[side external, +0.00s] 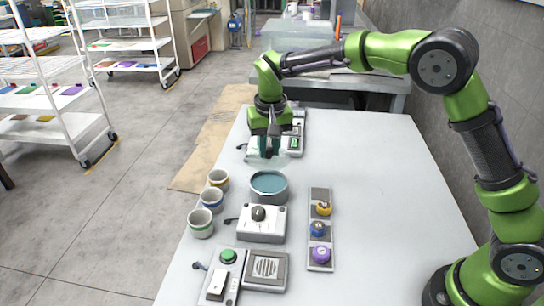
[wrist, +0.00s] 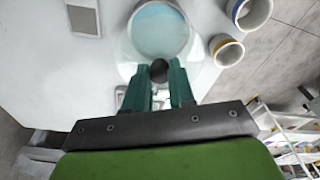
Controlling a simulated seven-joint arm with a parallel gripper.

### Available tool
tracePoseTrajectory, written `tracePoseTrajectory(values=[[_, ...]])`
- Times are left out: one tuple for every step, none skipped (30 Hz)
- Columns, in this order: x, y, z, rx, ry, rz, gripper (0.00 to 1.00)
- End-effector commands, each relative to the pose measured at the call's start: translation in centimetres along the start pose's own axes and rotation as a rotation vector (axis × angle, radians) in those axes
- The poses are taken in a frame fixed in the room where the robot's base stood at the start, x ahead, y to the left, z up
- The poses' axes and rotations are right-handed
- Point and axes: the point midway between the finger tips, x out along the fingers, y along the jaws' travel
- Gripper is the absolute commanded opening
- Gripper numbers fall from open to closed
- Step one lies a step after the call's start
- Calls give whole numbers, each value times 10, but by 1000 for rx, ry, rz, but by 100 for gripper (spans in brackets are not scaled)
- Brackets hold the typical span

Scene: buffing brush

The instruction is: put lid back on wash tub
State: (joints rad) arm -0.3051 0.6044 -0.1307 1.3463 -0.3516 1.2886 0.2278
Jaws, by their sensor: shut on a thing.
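The wash tub (side external: 269,186) is a round grey tub with blue-green liquid, standing uncovered on the table; its liquid also shows at the top of the wrist view (wrist: 160,28). My gripper (side external: 268,153) is above and behind the tub in the side view. In the wrist view, my gripper (wrist: 159,75) is shut on the black knob (wrist: 159,70) of the lid. The lid (wrist: 128,50) is a clear disc, faint against the table, and partly overlaps the tub in that view. It appears held above the table; its exact height is hard to tell.
Cups with yellow, blue and green bands (side external: 212,200) stand left of the tub. A white box with a black knob (side external: 261,222) is in front. A grey rack (side external: 320,230) holds yellow, blue and purple knobbed pieces at right. The table's right side is clear.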

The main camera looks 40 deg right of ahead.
Motion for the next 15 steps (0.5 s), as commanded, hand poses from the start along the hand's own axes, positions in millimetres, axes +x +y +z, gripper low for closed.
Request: tracePoseTrajectory(values=[[1,-1,0,0,-1,1,0],[3,-1,0,0,-1,1,0],[5,-1,1,0,-1,1,0],[7,-1,1,0,-2,1,0],[10,-1,1,0,-2,1,0],[13,-1,2,-1,-2,1,0],[16,-1,2,0,-3,1,0],[19,0,3,0,-4,2,0],[23,0,3,0,-3,1,0],[26,0,4,0,-3,1,0],[29,0,4,1,-3,1,0],[33,0,4,0,-2,1,0],[36,0,5,-1,-2,1,0],[39,0,5,0,-3,2,0],[43,0,6,-1,-2,2,0]])
